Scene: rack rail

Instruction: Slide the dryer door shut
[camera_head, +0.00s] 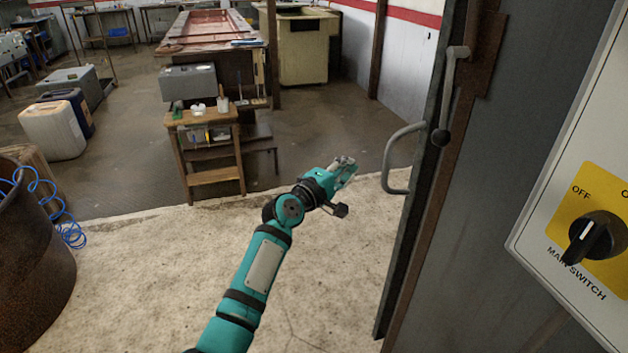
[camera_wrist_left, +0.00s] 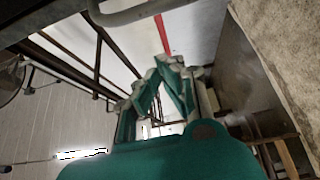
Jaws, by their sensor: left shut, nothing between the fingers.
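The dryer door (camera_head: 418,190) shows nearly edge-on as a tall dark grey panel right of centre in the head view. A grey D-shaped handle (camera_head: 393,158) sticks out from its left side. My left gripper (camera_head: 350,164) is left of the handle, apart from it, with its fingers pointing up and right. In the left wrist view a pale curved bar, seemingly the handle (camera_wrist_left: 140,11), crosses the top edge. The left gripper's teal fingers (camera_wrist_left: 170,63) come together below it, shut with nothing between them. My right gripper is out of view.
A lever latch (camera_head: 447,100) is on the rusty frame beside the door. A main switch box (camera_head: 600,215) is on the right wall. A rusty drum (camera_head: 30,270) stands at left and a small wooden bench (camera_head: 210,145) behind. The pale floor between is clear.

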